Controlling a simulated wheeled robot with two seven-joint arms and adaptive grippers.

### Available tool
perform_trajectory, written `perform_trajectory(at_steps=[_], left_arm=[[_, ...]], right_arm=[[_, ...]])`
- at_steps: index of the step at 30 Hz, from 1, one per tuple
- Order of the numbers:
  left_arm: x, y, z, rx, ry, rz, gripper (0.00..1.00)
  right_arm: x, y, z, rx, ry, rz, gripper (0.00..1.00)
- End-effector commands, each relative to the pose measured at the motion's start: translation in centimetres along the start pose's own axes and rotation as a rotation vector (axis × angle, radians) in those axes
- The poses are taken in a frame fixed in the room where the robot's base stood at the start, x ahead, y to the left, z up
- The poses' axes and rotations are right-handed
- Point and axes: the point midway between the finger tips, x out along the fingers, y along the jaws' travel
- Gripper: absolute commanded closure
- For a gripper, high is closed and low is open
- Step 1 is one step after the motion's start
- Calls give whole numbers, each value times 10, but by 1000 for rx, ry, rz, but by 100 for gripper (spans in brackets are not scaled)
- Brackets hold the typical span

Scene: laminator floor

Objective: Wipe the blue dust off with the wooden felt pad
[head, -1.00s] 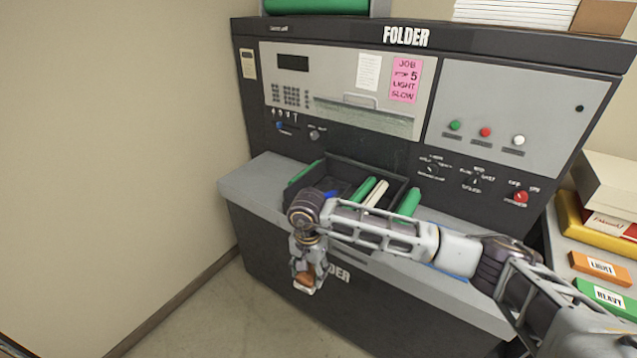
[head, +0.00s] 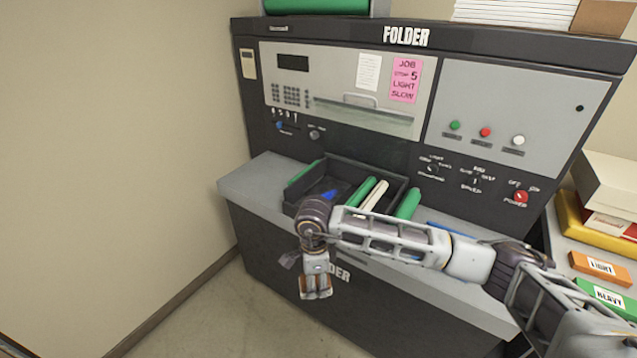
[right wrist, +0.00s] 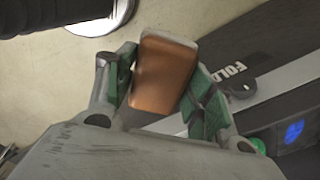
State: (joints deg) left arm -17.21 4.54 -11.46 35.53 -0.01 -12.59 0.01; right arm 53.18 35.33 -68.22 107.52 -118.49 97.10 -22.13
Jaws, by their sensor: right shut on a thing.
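The wooden felt pad (right wrist: 165,72) is a brown block with a pale edge. My right gripper (head: 316,287) is shut on it; the right wrist view shows the green-lined fingers on both sides of the pad. The pad hangs in front of the folder's ledge, apart from the dust. The blue dust (head: 331,195) is a small bright patch on the floor of the black tray (head: 310,205), partly behind my right wrist. A blue patch also shows in the right wrist view (right wrist: 293,131) at the right edge. My left gripper is not in view.
The folder's panel (head: 360,85) with buttons and knobs rises behind. A blue strip (head: 450,230) lies on the grey ledge (head: 255,180). Boxes stand at right. A wall closes the left.

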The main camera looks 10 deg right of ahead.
Motion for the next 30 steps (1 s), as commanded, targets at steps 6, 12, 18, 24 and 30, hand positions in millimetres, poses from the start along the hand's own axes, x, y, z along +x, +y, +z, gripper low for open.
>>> perform_trajectory(at_steps=[6,12,18,24,30], left_arm=[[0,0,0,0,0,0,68],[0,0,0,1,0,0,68],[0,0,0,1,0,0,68],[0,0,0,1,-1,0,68],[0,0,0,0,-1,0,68]], right_arm=[[0,3,-4,215,1,0,66],[0,5,-7,414,0,0,66],[0,6,-9,588,0,0,66],[0,6,-10,692,0,0,66],[0,6,-10,762,0,0,66]])
